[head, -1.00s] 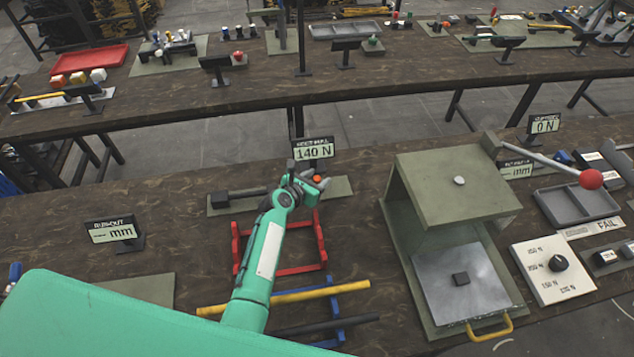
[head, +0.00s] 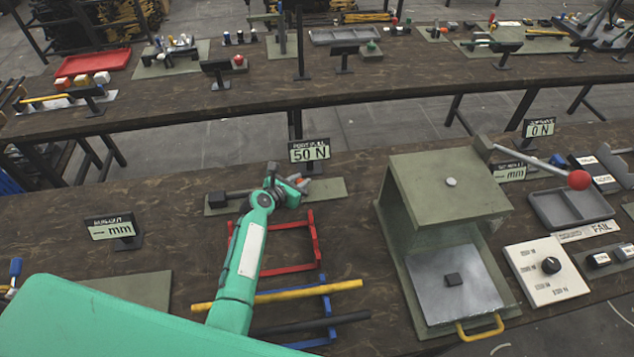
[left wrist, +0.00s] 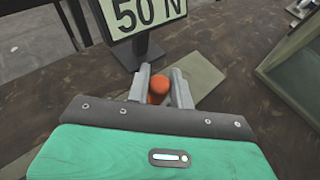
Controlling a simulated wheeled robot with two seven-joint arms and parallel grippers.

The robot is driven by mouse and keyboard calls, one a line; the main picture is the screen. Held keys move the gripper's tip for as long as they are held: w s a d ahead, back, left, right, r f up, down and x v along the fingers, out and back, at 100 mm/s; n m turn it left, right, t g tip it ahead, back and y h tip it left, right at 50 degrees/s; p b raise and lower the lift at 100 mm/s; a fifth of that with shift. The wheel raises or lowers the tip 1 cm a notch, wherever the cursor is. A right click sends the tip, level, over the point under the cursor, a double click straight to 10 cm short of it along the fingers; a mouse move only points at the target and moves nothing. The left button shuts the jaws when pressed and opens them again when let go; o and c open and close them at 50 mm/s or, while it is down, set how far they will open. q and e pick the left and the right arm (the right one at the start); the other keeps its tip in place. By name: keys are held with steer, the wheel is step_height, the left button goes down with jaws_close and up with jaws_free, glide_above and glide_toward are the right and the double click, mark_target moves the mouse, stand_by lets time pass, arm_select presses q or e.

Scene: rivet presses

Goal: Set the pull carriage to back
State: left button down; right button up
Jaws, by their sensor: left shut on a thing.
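The pull carriage's orange knob (left wrist: 158,87) sits between the two grey fingers of my left gripper (left wrist: 160,71), which is shut on it. In the head view my left gripper (head: 299,184) is over the right half of the flat green base plate (head: 330,188). A black block (head: 216,200) stands at the plate's left end, with a dark bar running from it toward my gripper. My wrist hides the middle of the rig and most of the carriage. The display (head: 309,151) behind it reads 50 N. My right gripper is not in view.
A red frame (head: 316,240) and a blue rack (head: 329,310) with yellow and black bars lie in front, close to my arm. A green press (head: 450,195) stands to the right. A display (head: 113,228) stands at left, with clear table between.

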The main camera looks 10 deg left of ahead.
arm_select(q)
steer(key=shift+s+a+r, duration=0.15)
steer(key=shift+s+a, duration=0.2)
steer(key=shift+a, duration=0.45)
steer(key=shift+a+f, duration=0.2)
steer(key=shift+f, duration=0.05)
steer(key=c, duration=1.5)
jaws_free()
steer(key=shift+o, duration=1.3)
steer(key=shift+s, duration=0.1)
steer(key=shift+a+r, duration=0.1)
steer(key=shift+a, duration=0.05)
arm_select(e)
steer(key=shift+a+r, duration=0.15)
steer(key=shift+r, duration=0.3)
